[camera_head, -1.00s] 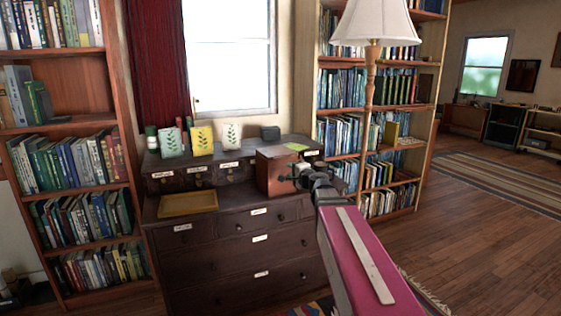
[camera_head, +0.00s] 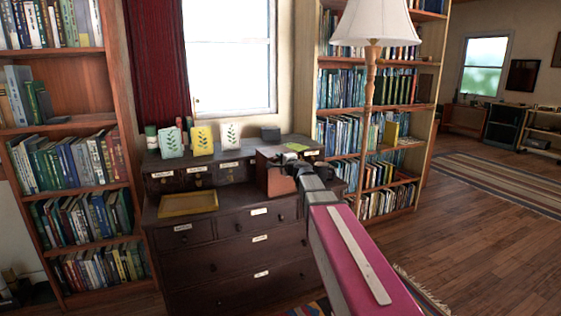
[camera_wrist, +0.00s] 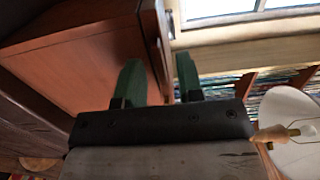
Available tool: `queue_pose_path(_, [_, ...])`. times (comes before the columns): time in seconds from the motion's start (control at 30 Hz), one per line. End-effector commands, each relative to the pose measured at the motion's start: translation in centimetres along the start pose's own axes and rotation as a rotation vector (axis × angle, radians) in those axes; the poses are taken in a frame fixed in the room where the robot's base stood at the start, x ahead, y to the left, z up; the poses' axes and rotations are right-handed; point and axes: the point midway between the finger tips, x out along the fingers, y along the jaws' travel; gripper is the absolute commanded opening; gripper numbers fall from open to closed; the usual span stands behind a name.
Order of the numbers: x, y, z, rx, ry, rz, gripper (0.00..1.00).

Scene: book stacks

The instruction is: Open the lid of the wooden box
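The wooden box (camera_head: 261,174) stands on top of the dark dresser, right of its middle. In the head view a dark gap shows in its front, with a reddish-brown panel low before it; I cannot tell for sure that this is the lid. My gripper (camera_head: 291,170) is at the box's front right. In the wrist view a brown wooden panel (camera_wrist: 80,65) fills the left, with a dark edge. My gripper's two green fingers (camera_wrist: 160,82) are apart, one overlapping the panel and one beyond its edge. Contact is unclear.
The dresser (camera_head: 240,235) has labelled drawers. A yellow tray (camera_head: 188,204) lies on it at the left, and several leaf-patterned containers (camera_head: 202,140) stand at the back. A lamp (camera_head: 372,40) and a full bookcase (camera_head: 340,88) are at the right. Floor is clear farther right.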

Motion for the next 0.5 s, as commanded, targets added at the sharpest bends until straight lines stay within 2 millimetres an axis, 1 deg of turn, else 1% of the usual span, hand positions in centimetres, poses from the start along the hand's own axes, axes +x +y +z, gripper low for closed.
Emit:
queue_pose_path(0.07, [0.3, 0.0, -0.01, 0.0, 0.0, 0.0, 0.34])
queue_pose_path(0.27, [0.23, 0.0, 0.02, 0.0, 0.0, 0.0, 0.34])
queue_pose_path(0.37, [0.22, 0.0, 0.01, 0.0, 0.0, 0.0, 0.05])
queue_pose_path(0.4, [0.22, 0.0, 0.01, 0.0, 0.0, 0.0, 0.0])
queue_pose_path(0.5, [0.22, 0.0, 0.01, 0.0, 0.0, 0.0, 0.0])
